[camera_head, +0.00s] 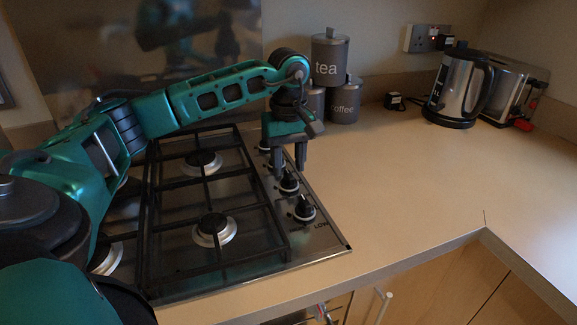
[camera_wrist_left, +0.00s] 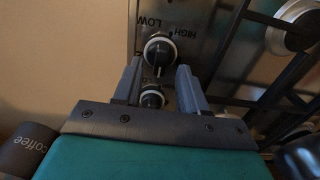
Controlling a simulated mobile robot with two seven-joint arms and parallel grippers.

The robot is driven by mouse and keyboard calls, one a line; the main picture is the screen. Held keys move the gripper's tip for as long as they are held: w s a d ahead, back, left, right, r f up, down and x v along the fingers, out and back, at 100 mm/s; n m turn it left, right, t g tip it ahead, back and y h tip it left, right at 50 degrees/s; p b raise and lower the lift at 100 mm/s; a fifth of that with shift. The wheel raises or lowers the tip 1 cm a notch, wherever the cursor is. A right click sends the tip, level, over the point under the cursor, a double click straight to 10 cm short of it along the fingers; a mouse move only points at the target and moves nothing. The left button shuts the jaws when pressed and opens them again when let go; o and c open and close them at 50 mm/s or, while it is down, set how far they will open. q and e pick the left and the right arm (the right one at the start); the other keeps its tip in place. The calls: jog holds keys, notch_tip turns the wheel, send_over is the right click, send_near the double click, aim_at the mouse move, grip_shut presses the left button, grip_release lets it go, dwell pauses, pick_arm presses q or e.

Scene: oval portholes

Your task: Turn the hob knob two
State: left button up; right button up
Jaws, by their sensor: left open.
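The black hob knobs stand in a row on the hob's right strip. The front knob (camera_head: 304,210) is clear of my gripper, and the second knob from the front (camera_head: 288,184) is just below and beside the fingertips. My left gripper (camera_head: 289,172) is open and empty, pointing down over the row. In the left wrist view, the front knob (camera_wrist_left: 158,48) shows beyond the fingertips, near the HIGH and LOW lettering. Another knob (camera_wrist_left: 152,97) shows between the fingers (camera_wrist_left: 159,68), partly hidden by the gripper body. I cannot tell whether a finger touches it. My right gripper is not in view.
The hob has black pan supports (camera_head: 225,205) and several burners left of the knobs. Grey tea (camera_head: 330,60) and coffee (camera_head: 345,107) canisters stand behind the gripper. A kettle (camera_head: 458,88) and toaster (camera_head: 510,90) stand at the back right. The worktop (camera_head: 410,180) right of the hob is clear.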

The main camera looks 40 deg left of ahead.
aim_at(288, 173)
pick_arm(q)
notch_tip(288, 173, up, 11)
jog(key=shift+r+p, duration=0.15)
jog(key=shift+p, duration=0.3)
dwell(0.4)
